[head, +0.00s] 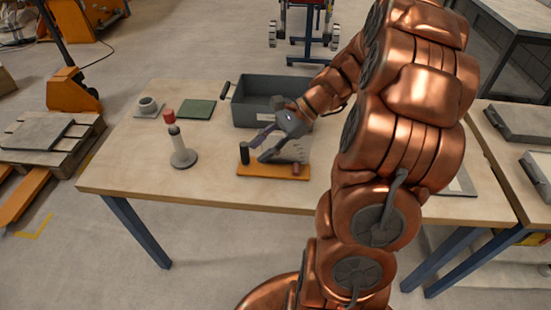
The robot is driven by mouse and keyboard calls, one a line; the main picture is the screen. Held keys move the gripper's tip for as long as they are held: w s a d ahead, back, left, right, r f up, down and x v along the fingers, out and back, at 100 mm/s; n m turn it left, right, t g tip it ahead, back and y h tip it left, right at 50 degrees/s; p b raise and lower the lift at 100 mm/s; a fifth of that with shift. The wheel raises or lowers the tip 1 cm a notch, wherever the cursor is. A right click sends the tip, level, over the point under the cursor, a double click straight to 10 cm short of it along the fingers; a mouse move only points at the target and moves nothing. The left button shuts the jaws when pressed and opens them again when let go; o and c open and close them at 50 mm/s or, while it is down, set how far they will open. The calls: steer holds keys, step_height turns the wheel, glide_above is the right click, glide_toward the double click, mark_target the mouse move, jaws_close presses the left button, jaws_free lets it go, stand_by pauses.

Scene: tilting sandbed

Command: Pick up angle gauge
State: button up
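A pale grey plate with small dark marks (299,149), probably the angle gauge, stands at the right part of an orange board (268,172) on the table. The board also carries a short black post (244,153) at its left end and a small reddish knob (296,168) at its right. My gripper (256,151) reaches in from the right, over the board. Its two fingers are spread and point left towards the black post, with nothing seen between them. My gripper hides part of the plate, and I cannot tell whether they touch.
A dark grey bin (258,84) stands behind the board. To the left are a pale post with a red top (181,154), a green square plate (197,109) and a small grey cup-like piece (148,106). The table's front left (125,170) is clear.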

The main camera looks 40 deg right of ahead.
mark_target(284, 135)
steer(key=d+m+t, duration=0.2)
steer(key=d, duration=0.3)
steer(key=w+d+f+m+t, duration=0.1)
steer(key=d+m+t, duration=0.1)
steer(key=d, duration=0.4)
steer(key=w+d+f+m+t, duration=0.1)
steer(key=d+m+t, duration=0.1)
steer(key=d+m, duration=0.2)
steer(key=shift+w+d+f+p, duration=0.1)
steer(key=shift+d+f+p, duration=0.1)
steer(key=shift+d, duration=0.3)
steer(key=shift+d+f+p, duration=0.1)
steer(key=shift+d+p, duration=0.05)
steer(key=shift+d, duration=0.3)
steer(key=shift+x, duration=0.95)
steer(key=shift+f+p+x, duration=0.3)
steer(key=shift+p+x, duration=0.35)
steer(key=shift+x, duration=0.8)
steer(key=shift+f+p+x, duration=0.3)
steer(key=shift+p+x, duration=0.35)
steer(key=shift+x, duration=0.75)
steer(key=shift+d, duration=0.2)
steer(key=shift+c, duration=0.2)
jaws_close()
